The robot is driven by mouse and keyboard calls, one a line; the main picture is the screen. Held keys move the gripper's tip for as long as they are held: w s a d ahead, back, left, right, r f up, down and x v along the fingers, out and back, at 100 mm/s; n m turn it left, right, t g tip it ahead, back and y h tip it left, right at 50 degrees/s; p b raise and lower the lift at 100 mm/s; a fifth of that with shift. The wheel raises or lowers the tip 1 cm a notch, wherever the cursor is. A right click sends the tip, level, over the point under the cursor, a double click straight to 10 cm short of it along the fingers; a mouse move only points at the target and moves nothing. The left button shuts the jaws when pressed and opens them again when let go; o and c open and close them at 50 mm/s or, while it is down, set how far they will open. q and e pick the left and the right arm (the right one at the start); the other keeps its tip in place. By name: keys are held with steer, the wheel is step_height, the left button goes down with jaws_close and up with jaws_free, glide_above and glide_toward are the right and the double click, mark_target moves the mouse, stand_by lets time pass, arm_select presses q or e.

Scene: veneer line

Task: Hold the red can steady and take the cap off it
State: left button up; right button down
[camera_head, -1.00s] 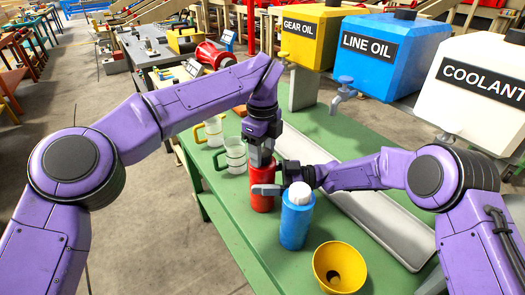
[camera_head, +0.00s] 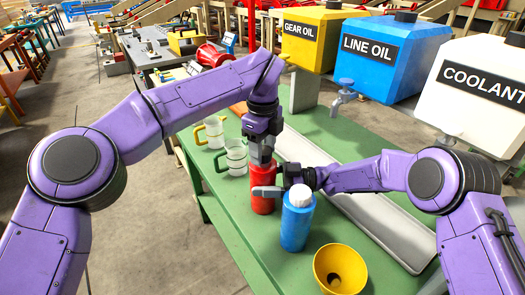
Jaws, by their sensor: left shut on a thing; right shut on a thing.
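The red can (camera_head: 262,204) stands upright on the green table. My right gripper (camera_head: 268,191) reaches in from the right and is shut on the can's body. My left gripper (camera_head: 262,158) points down from above and is shut at the can's top, on the cap. The cap itself is hidden by the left fingers, so I cannot tell whether it is still seated on the can.
A blue bottle with a white cap (camera_head: 297,217) stands close in front of the can. A yellow funnel (camera_head: 340,268) lies nearer. Two measuring jugs (camera_head: 236,158) (camera_head: 215,132) stand behind left. A grey tray (camera_head: 385,228) lies right. Tanks (camera_head: 377,50) stand behind.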

mark_target(263, 150)
arm_select(q)
steer(key=shift+r, duration=0.45)
step_height(263, 150, up, 4)
steer(key=shift+r, duration=0.1)
arm_select(e)
steer(key=shift+r, duration=0.1)
jaws_free()
